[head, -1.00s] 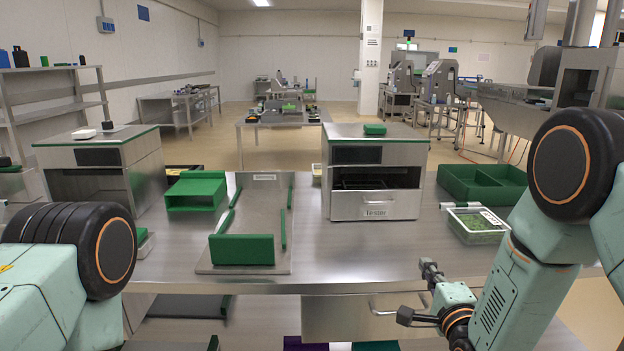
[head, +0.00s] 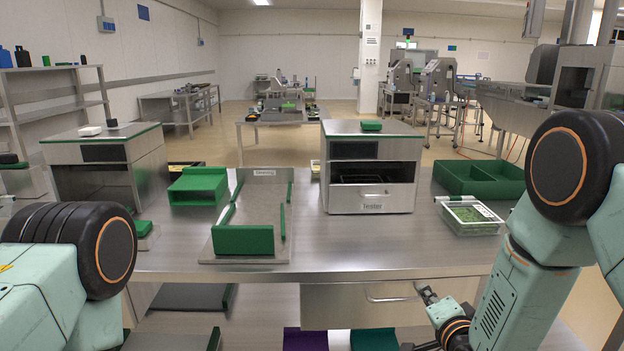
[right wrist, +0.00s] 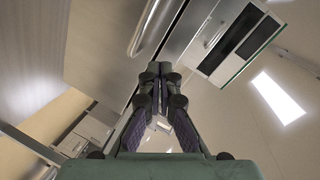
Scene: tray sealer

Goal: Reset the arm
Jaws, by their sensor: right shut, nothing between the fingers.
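My right arm comes in at the right of the head view, and its gripper (head: 430,302) hangs low at the front edge of the bench, near the drawer handle.
The steel bench (head: 330,262) carries a tester (head: 371,201), a steel board with green guides (head: 246,240), a green divided bin (head: 482,176) and a clear tub of green contents (head: 470,216). A drawer handle (head: 391,298) juts from the bench front.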

